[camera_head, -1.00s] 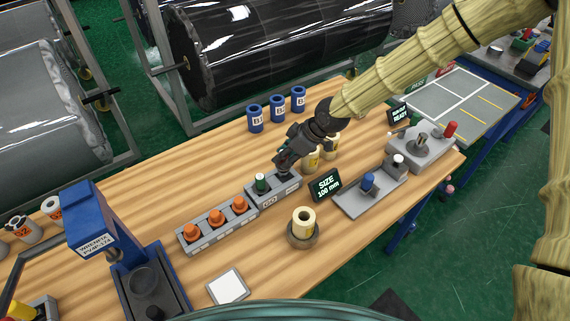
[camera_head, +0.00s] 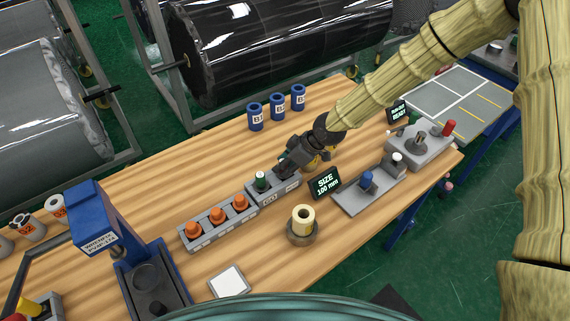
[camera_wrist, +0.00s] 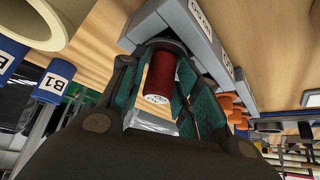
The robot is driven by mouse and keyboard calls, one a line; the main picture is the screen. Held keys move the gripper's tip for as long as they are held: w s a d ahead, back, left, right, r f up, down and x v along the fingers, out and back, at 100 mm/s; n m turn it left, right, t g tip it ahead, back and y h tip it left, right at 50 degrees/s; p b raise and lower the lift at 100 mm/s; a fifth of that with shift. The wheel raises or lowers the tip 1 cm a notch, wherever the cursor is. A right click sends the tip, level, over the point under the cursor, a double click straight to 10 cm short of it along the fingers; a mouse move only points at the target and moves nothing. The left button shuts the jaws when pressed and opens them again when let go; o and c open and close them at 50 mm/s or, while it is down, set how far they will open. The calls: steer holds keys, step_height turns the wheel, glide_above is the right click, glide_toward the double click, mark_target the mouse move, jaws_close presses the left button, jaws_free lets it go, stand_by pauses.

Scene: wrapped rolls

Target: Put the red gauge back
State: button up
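My gripper (camera_head: 285,167) is low at the right end of the grey GO block (camera_head: 268,196), beside the green gauge (camera_head: 261,179). In the wrist view the teal finger pads of my gripper (camera_wrist: 163,85) lie close along both sides of the red gauge, apparently closed on it. The block (camera_wrist: 188,25) is just beyond the gauge. In the head view my gripper hides the red gauge and its slot; how deep it sits cannot be told.
A grey rack (camera_head: 220,227) with orange pieces adjoins the block. A SIZE 100 mm display (camera_head: 325,183) and a cream roll in a round holder (camera_head: 302,227) stand in front. A grey fixture with a red part (camera_head: 447,128) is right.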

steer(key=shift+o, duration=0.6)
steer(key=shift+r, duration=0.2)
steer(key=b+v, duration=0.3)
steer(key=v, duration=0.9)
